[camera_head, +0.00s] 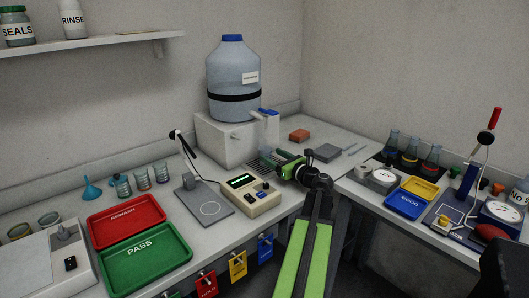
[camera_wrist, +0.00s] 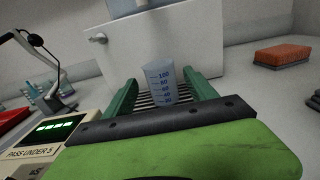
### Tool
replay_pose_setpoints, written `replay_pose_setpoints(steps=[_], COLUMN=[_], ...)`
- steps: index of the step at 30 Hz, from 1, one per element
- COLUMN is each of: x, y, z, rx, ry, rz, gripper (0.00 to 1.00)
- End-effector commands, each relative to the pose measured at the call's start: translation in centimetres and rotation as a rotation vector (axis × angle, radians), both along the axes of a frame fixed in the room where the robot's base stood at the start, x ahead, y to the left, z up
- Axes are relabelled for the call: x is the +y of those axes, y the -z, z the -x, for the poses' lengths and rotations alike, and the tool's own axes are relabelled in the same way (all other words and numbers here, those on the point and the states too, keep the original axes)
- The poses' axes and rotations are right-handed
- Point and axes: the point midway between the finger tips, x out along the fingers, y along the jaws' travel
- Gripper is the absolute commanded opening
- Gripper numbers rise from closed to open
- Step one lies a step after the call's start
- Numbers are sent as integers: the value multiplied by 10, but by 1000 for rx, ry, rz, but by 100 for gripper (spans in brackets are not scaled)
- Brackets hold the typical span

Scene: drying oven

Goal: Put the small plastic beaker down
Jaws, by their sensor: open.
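The small plastic beaker (camera_wrist: 160,82) is translucent, with blue graduations up to 100. In the wrist view it stands upright on a slatted drip grate (camera_wrist: 149,99) in front of a white box. In the head view the beaker (camera_head: 264,153) is small and partly lost against the box. My gripper (camera_wrist: 161,90) is open, with one green finger on each side of the beaker and the beaker in line between them. Contact with the fingers cannot be made out. In the head view my gripper (camera_head: 279,163) is at the grate's right side.
A large blue-capped carboy (camera_head: 233,80) stands on the white box (camera_head: 222,140). A display meter (camera_head: 250,198) is close at the front left. An orange sponge (camera_head: 299,135) and grey block (camera_head: 327,152) lie right. Red (camera_head: 125,222) and green (camera_head: 145,259) trays are further left.

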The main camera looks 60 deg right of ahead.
Motion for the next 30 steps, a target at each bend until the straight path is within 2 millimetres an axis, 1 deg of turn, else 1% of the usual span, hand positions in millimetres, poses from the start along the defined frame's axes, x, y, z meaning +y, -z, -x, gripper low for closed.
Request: replay_pose_setpoints(steps=[1, 3, 6, 9, 24, 26, 30], x=[5, 9, 12, 13, 13, 13, 13], y=[0, 0, 0, 0, -1, -7, -37], z=[12, 25, 37, 43, 43, 43, 43], rx=[0, 0, 0, 0, 0, 0, 0], ry=[2, 3, 2, 2, 1, 1, 1], rz=[0, 0, 0, 0, 0, 0, 0], gripper=[66, 66, 66, 66, 66, 66, 66])
